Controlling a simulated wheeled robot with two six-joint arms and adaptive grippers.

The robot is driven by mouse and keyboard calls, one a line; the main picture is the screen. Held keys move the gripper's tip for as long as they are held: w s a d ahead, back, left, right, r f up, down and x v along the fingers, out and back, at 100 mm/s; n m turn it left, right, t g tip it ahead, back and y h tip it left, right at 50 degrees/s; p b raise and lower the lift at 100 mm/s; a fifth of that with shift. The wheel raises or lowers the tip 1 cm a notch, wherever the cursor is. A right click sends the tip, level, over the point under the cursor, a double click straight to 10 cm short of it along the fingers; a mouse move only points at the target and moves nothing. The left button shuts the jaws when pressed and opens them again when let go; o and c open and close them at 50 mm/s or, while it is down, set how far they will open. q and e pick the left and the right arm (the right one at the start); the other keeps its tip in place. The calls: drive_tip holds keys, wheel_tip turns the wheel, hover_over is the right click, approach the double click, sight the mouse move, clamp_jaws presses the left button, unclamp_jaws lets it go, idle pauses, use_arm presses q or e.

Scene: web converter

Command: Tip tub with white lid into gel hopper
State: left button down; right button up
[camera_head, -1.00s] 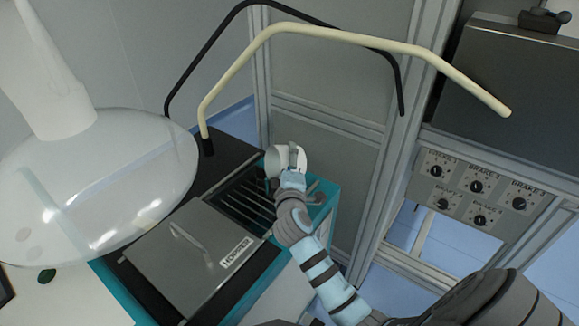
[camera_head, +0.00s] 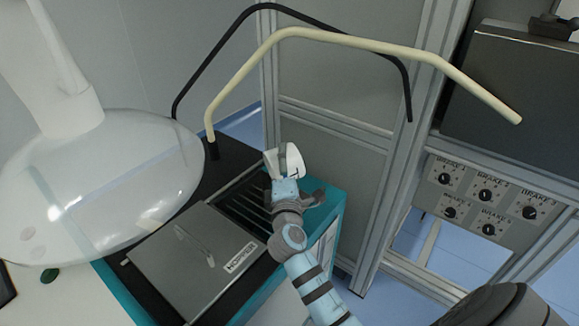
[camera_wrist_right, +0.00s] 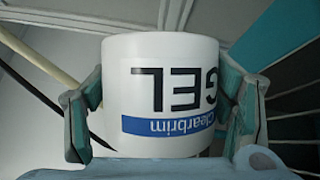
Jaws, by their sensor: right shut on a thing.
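My right gripper (camera_head: 284,166) is shut on a white tub (camera_head: 291,158) over the far end of the hopper. In the right wrist view the tub (camera_wrist_right: 165,60) sits between both fingers of the gripper (camera_wrist_right: 160,112). Its label reads "GEL" and "Clearbrim" upside down in that view. A lid cannot be made out. The hopper is a teal-sided unit with a black top and a grey cover (camera_head: 195,262) marked HOPPER. Its slatted opening (camera_head: 243,207) lies beside the cover, partly hidden by my right arm. The left gripper is not in view.
A large clear dome (camera_head: 95,195) hangs at the left, near the hopper. A cream bent bar (camera_head: 300,32) and a black one (camera_head: 215,50) arch behind. A metal frame with a brake-knob panel (camera_head: 485,195) stands at the right.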

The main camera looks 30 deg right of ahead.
drive_tip(key=shift+w+a+r+n+t+b, duration=0.15)
drive_tip(key=shift+a+n+t+b, duration=0.15)
drive_tip(key=shift+n, duration=0.35)
drive_tip(key=shift+a+r+n+t+b, duration=0.1)
drive_tip(key=shift+a+n+t+b, duration=0.2)
drive_tip(key=shift+n, duration=0.35)
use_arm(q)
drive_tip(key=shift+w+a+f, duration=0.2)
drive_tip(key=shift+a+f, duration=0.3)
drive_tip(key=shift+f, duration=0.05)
use_arm(e)
drive_tip(key=shift+a+r, duration=0.1)
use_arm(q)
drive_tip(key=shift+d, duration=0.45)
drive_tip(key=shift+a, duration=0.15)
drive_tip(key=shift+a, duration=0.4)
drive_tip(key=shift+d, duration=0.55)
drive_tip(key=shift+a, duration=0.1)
